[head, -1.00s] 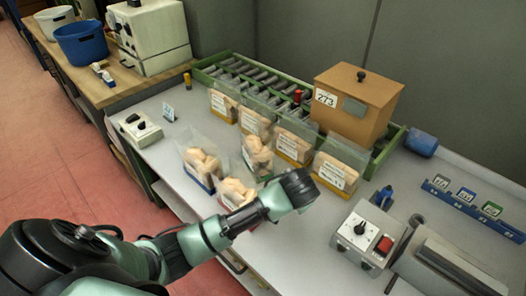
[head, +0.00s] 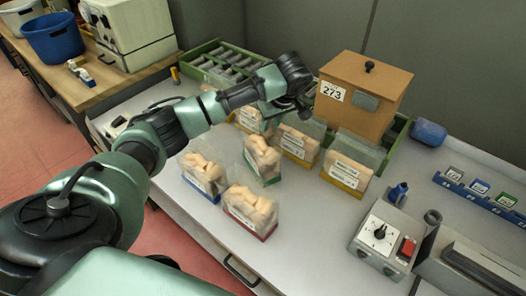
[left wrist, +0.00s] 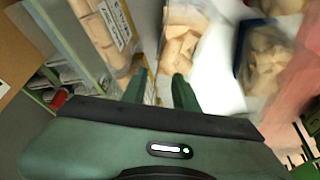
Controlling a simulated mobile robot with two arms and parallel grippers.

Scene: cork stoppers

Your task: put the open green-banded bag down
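The open green-banded bag (head: 262,162) stands upright on the grey bench with pale corks showing in its top. It is between the blue-banded bag (head: 205,176) and the yellow-banded bags, behind the red-banded bag (head: 250,211). My left gripper (head: 298,106) is above the back row of bags, apart from the green-banded bag. In the left wrist view its two fingers (left wrist: 160,88) are spread with nothing between them. A blurred bag of corks (left wrist: 180,42) lies beyond the fingertips; its band is not clear. My right gripper is out of view.
Yellow-banded bags (head: 347,172) stand along the green roller tray (head: 213,48). A brown box marked 273 (head: 362,95) is right of my gripper. A control box (head: 383,238) sits at the right. Bench between it and the red-banded bag is bare.

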